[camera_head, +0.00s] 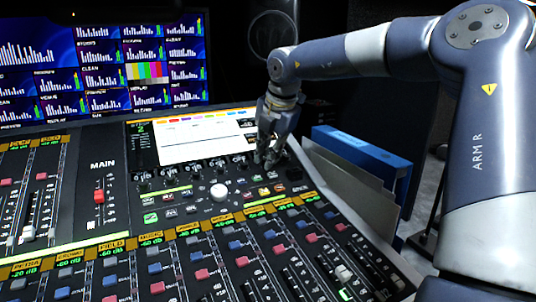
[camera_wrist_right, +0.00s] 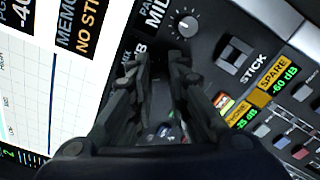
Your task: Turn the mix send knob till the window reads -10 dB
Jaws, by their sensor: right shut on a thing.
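My right gripper (camera_head: 268,155) reaches down to the right end of the knob row (camera_head: 192,167) under the console's white screen. It is shut on a knob there; its fingers hide the knob and its label. In the right wrist view the two dark fingers (camera_wrist_right: 158,72) point down at the panel. A "dB" marking shows beside the fingertips, but its number is hidden. Another round knob (camera_wrist_right: 187,25) stands just past the fingertips, clear of them. The reading in the window cannot be made out. My left gripper is not in view.
The mixing console (camera_head: 105,245) fills the foreground with faders, buttons and yellow-labelled dB strips. A white trackball (camera_head: 218,191) sits below the knobs. Blue and white binders (camera_head: 362,155) stand right of the console, under my right arm. A monitor wall (camera_head: 100,65) stands behind.

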